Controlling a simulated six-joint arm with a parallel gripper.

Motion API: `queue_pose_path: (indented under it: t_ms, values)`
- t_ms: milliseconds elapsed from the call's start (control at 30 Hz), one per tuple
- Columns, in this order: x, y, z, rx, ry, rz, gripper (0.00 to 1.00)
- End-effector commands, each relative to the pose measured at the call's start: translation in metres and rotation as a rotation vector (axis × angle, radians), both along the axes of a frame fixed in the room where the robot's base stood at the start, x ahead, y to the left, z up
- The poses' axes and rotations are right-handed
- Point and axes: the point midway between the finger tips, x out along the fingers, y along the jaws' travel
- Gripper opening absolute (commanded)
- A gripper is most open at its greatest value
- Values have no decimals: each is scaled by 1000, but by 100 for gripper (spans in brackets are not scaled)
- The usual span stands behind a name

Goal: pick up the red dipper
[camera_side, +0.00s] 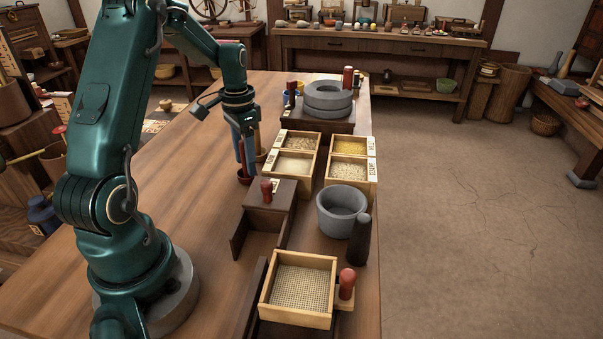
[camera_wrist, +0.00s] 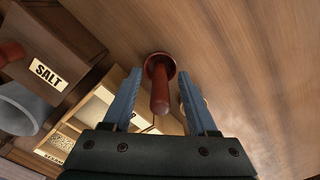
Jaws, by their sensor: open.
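The red dipper (camera_wrist: 160,93) stands upright on the table, its handle pointing up toward the wrist camera and its round red cup below. In the side view its cup (camera_side: 243,177) shows at the table's left middle, under my gripper. My gripper (camera_wrist: 160,76) is open, with one blue finger on each side of the dipper's handle. Gaps show between the handle and both fingers in the wrist view. In the side view my gripper (camera_side: 243,156) points down and partly hides the handle.
A brown dipper (camera_side: 258,140) stands close to the right of the fingers. A salt box (camera_side: 264,215) with a red knob is in front. Grain trays (camera_side: 294,163), a grey mortar (camera_side: 340,212) and a sieve (camera_side: 302,292) stand further right. The table on the left is bare.

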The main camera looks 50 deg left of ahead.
Motion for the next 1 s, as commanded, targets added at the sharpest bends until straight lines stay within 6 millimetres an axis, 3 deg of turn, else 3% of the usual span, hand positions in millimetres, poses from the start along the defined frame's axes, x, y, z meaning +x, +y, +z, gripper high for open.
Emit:
queue_pose_path:
  t_ms: [267, 400, 433, 800, 1000]
  values:
    - [0, 0, -2, 0, 0, 0, 58]
    - [0, 0, -2, 0, 0, 0, 5]
    - [0, 0, -2, 0, 0, 0, 0]
    - [0, 0, 0, 1, -1, 0, 0]
    - [1, 1, 17, 3, -4, 0, 0]
